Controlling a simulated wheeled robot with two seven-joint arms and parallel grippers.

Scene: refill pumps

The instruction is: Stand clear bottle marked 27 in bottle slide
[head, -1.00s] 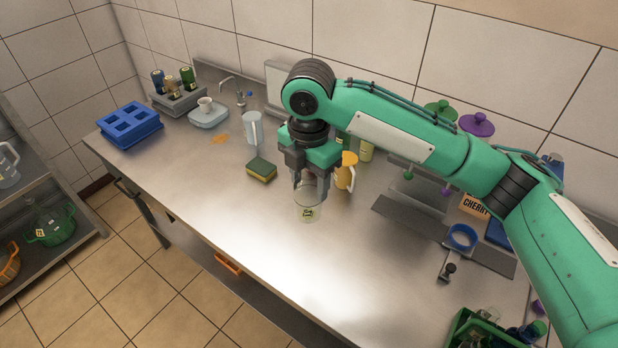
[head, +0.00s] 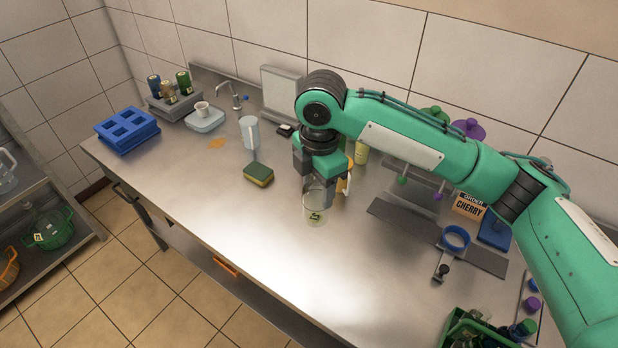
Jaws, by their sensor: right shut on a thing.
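The clear bottle (head: 315,213) is see-through, with a small yellow-green and black label near its lower end; the number is too small to read. My right gripper (head: 320,190) points down and is shut on the bottle's upper part, holding it about upright. I cannot tell whether the bottle's base touches the counter. To the right, a blue ring (head: 456,238) with a black-knobbed metal piece sits on a long dark strip (head: 488,261), which looks like the bottle slide. The ring looks empty. The bottle is apart from it, to its left. My left gripper is not in view.
A yellow and green sponge (head: 258,174) lies left of the bottle, and an orange-yellow jug (head: 345,180) stands close behind the gripper. A CHERRY order sign (head: 469,206) stands behind the strip. A green crate (head: 470,331) is at front right. The counter's front middle is clear.

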